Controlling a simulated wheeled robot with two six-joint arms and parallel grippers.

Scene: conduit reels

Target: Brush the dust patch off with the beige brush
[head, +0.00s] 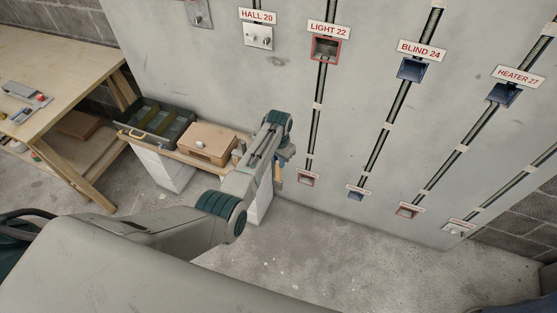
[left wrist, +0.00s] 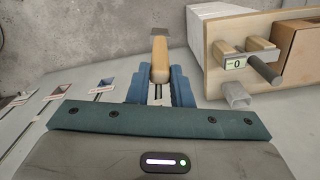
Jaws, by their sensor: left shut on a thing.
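My left gripper (head: 281,163) is low in front of the wall, right of the low bench. In the left wrist view its blue jaws (left wrist: 161,92) are shut on the beige handle of a brush (left wrist: 160,64), whose grey end points away from me. In the head view a beige piece of the brush (head: 279,178) shows below the gripper. Small dark smudges mark the wall, one of them a faint patch (head: 277,89) below the HALL 20 box. I cannot tell whether it is the dust patch. My right gripper is not in view.
The low bench (head: 226,164) carries a dark open tray (head: 160,126) and a brown box (head: 208,144). A wooden workbench (head: 90,72) stands at left. Conduits with labelled boxes, such as LIGHT 22 (head: 325,49), run along the wall. The floor (head: 330,235) at right is clear.

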